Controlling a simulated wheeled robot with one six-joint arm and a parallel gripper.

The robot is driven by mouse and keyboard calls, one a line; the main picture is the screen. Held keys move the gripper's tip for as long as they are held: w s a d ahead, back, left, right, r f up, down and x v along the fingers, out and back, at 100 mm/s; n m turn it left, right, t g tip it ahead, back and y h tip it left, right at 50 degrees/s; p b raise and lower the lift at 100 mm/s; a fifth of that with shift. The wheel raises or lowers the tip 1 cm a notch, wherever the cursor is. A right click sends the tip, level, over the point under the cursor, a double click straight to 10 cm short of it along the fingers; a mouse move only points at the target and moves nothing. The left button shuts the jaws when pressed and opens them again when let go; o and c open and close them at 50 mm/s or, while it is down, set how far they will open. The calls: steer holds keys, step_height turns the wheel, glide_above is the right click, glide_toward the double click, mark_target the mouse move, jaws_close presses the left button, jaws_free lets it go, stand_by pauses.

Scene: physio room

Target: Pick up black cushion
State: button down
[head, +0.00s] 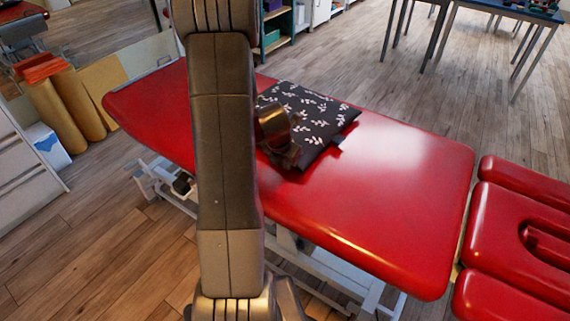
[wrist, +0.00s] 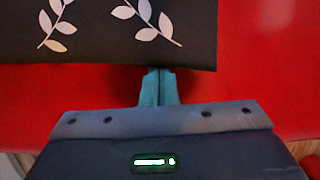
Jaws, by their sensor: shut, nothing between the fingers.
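The black cushion (head: 318,114) with white leaf sprigs lies flat on the red treatment table (head: 400,215). In the head view my arm hides part of its left side. My gripper (head: 287,158) is at the cushion's near left edge.
A separate red padded section (head: 515,255) with an opening stands at the right. Blue-topped tables (head: 515,10) are at the back right. Rolled mats (head: 75,100) and a white cabinet (head: 20,170) are at the left. The table's right half is bare.

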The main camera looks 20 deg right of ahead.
mark_target(302, 143)
steer(key=shift+w+d+r+p, duration=0.15)
steer(key=shift+d+p, duration=0.05)
steer(key=shift+p, duration=0.1)
steer(key=w+d+p, duration=0.2)
steer(key=p, duration=0.1)
steer(key=w+d+p, duration=0.1)
steer(key=d+p, duration=0.2)
steer(key=w+d+p, duration=0.2)
steer(key=p, duration=0.1)
steer(key=shift+w+d+r, duration=0.15)
steer(key=shift+w, duration=0.2)
steer(key=shift+w+d+f+p, duration=0.3)
steer(key=shift+w+d+p, duration=0.1)
steer(key=shift+d+p, duration=0.2)
steer(key=shift+a, duration=0.1)
